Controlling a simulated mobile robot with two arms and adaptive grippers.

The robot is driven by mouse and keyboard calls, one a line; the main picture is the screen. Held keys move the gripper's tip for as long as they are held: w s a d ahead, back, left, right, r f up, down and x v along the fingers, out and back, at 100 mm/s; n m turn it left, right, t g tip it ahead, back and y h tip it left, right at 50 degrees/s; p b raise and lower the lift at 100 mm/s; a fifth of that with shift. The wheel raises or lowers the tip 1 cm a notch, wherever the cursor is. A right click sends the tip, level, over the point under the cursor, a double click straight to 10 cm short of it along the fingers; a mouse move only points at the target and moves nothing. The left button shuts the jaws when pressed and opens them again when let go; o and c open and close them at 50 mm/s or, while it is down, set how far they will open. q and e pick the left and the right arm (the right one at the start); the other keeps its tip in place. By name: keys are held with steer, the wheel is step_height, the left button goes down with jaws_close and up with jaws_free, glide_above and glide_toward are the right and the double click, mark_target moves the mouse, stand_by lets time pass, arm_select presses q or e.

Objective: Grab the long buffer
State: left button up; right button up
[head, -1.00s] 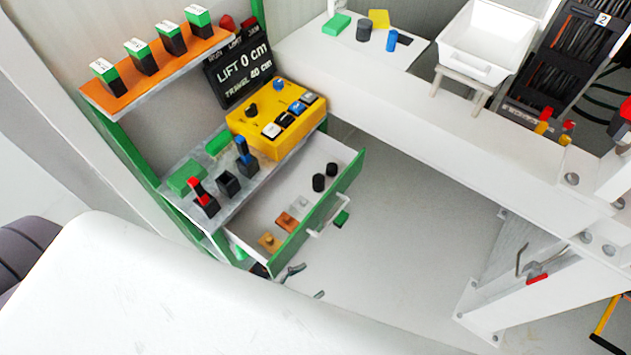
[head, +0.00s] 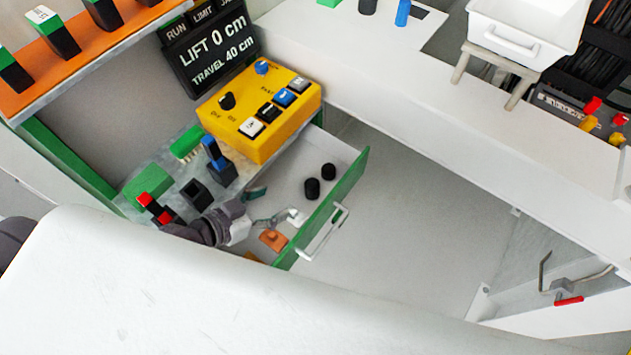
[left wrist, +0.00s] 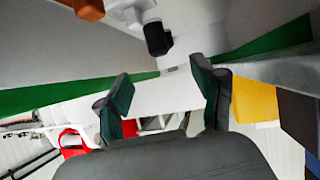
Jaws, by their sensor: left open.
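Two black cylinders stand in the open drawer (head: 345,158). The nearer one (head: 312,189) looks a little taller than the farther one (head: 328,171), so it appears to be the long buffer. My left gripper (head: 264,207) reaches over the drawer, open and empty, left of both cylinders and apart from them. In the left wrist view its spread fingers (left wrist: 162,85) show below one black cylinder (left wrist: 157,38), with nothing between them. I cannot tell which cylinder that is; the other is not clearly visible there. My right gripper is not in view.
An orange piece (head: 273,239) and a pale piece (head: 297,217) lie in the drawer near my left gripper. The drawer's green front (head: 350,180) has a white handle. A yellow control box (head: 258,125) and a blue-topped lever (head: 214,155) stand on the shelf behind.

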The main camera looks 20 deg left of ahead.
mark_target(306, 189)
arm_select(q)
steer(key=shift+w+d+f, duration=0.3)
steer(key=shift+w, duration=0.1)
steer(key=p+x, duration=0.1)
steer(key=x, duration=0.5)
steer(key=shift+f, duration=0.1)
steer(key=shift+w+d+f, duration=0.25)
steer(key=shift+w+d, duration=0.1)
steer(key=shift+w, duration=0.05)
steer(key=shift+w+d+p, duration=0.2)
steer(key=shift+w+p, duration=0.1)
steer(key=shift+p, duration=0.15)
steer(key=p+x, duration=0.1)
steer(key=x, duration=0.2)
steer(key=shift+w+d, duration=0.2)
steer(key=shift+w, duration=0.05)
steer(key=shift+w+d+f, duration=0.2)
steer(key=shift+w+f, duration=0.05)
steer(key=shift+w, duration=0.1)
steer(key=shift+s, duration=0.1)
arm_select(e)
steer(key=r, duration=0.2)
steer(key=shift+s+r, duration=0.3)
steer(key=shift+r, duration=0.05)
arm_select(q)
steer(key=c, duration=1.3)
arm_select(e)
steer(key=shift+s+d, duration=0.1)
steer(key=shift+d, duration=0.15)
